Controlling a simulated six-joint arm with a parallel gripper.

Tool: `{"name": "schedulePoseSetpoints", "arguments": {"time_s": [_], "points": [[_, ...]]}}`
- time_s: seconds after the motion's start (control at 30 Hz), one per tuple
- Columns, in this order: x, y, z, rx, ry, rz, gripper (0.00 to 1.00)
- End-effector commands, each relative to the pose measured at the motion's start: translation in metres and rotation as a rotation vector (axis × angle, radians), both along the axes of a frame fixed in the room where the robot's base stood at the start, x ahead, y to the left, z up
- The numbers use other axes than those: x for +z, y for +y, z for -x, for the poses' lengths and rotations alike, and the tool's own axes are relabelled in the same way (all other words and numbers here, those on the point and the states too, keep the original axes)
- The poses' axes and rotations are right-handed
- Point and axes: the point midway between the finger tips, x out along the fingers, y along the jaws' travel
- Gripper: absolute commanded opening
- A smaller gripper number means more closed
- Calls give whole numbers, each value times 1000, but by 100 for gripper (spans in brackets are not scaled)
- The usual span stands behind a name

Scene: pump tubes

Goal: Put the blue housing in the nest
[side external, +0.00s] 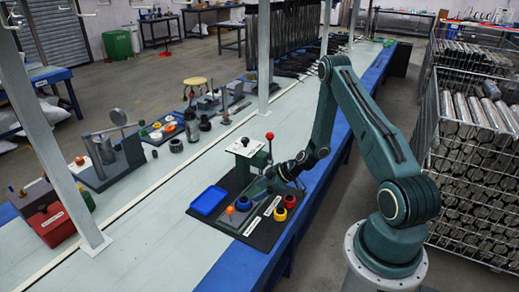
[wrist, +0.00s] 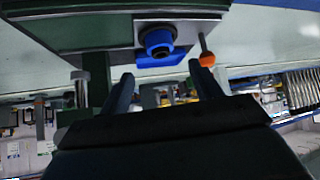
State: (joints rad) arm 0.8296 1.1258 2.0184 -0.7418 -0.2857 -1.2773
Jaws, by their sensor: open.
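The blue housing (side external: 243,203) is a short round blue part with a dark ring. It appears to stand on or against a grey block (side external: 233,218) that has an orange knob (side external: 230,210). I cannot tell whether this block is the nest or whether the housing is seated in it. In the wrist view, which looks upside down, the blue housing (wrist: 158,40) shows beyond and between my fingertips, apart from them. The orange knob (wrist: 207,60) is right of it. My gripper (side external: 258,190) is open and empty, low over the mat near the housing.
A blue tray (side external: 208,200) lies behind the housing. A green press (side external: 246,165) with a red-ball lever (side external: 270,136) stands close to my gripper. Yellow (side external: 280,214) and red (side external: 290,201) round parts sit on the dark mat (side external: 262,240).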

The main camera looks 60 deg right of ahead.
Motion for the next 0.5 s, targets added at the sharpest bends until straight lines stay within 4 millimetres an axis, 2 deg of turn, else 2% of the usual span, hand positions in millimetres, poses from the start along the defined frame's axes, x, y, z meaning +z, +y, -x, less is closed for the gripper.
{"name": "schedulePoseSetpoints", "arguments": {"time_s": [0.2,0.5], "points": [[22,-8,20,-2,-1,-1,64],[31,-10,29,1,0,-1,64]]}}
